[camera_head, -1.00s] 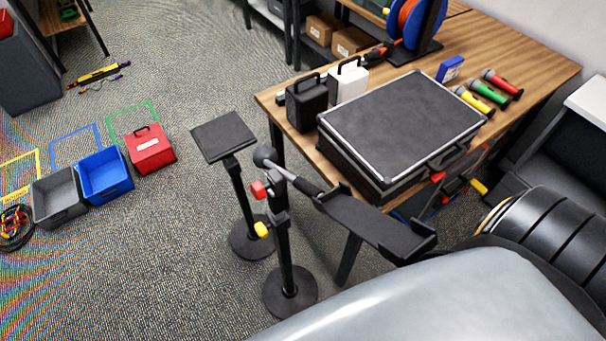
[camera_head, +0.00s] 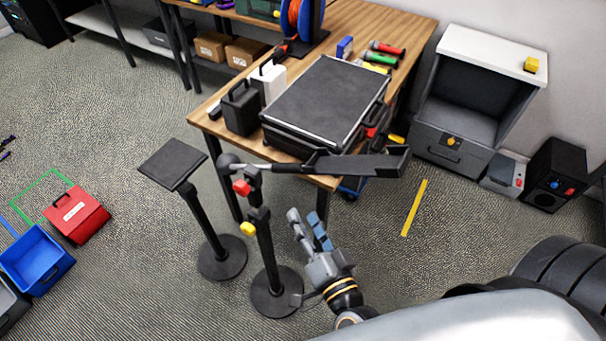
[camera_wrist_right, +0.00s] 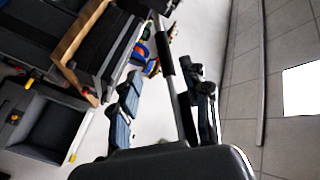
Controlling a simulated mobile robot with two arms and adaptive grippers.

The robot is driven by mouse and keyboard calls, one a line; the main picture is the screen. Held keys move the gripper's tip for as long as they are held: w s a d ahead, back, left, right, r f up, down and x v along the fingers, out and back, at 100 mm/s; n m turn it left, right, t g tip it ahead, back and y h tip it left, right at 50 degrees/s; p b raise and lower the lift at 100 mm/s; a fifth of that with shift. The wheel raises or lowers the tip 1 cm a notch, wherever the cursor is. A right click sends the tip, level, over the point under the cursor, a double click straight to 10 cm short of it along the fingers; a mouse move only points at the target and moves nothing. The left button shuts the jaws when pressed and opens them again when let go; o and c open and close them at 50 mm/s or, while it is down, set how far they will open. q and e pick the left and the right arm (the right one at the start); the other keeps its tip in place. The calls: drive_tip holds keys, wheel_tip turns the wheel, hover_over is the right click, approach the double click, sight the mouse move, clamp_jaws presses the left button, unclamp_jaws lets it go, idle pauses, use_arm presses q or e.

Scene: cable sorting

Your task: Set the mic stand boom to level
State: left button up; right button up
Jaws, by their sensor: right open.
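The mic stand (camera_head: 264,250) stands upright on a round black base, with a red knob (camera_head: 241,187) and a yellow knob (camera_head: 248,229) on its pole. Its boom (camera_head: 295,168) runs from a dark ball at the left to a long black tray (camera_head: 360,165) at the right. It runs nearly across the picture; I cannot tell its exact tilt. My right gripper (camera_head: 304,216) is open and empty, right of the pole and below the boom. In the right wrist view its fingers (camera_wrist_right: 165,72) are spread, with a thin rod showing between them. My left gripper is not in view.
A second stand with a flat square top (camera_head: 172,164) is close at the left. The wooden table (camera_head: 215,105) with a large black case (camera_head: 325,100) is just behind. A white cabinet (camera_head: 490,50) stands at the right. Carpet right of the gripper is mostly clear.

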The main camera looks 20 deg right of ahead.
sight(288, 165)
drive_tip(key=shift+m+h, duration=0.3)
drive_tip(key=shift+h, duration=0.1)
drive_tip(key=w+p, duration=0.1)
drive_tip(key=w, duration=0.3)
drive_tip(key=w+r+p, duration=0.1)
drive_tip(key=w, duration=0.3)
drive_tip(key=w+d+p, duration=0.1)
drive_tip(key=w, duration=0.3)
drive_tip(key=shift+w+d+r+p, duration=0.1)
drive_tip(key=shift+w+r+p, duration=0.2)
drive_tip(key=shift+r+p, duration=0.1)
drive_tip(key=shift+w+f, duration=0.1)
drive_tip(key=shift+w, duration=0.5)
clamp_jaws()
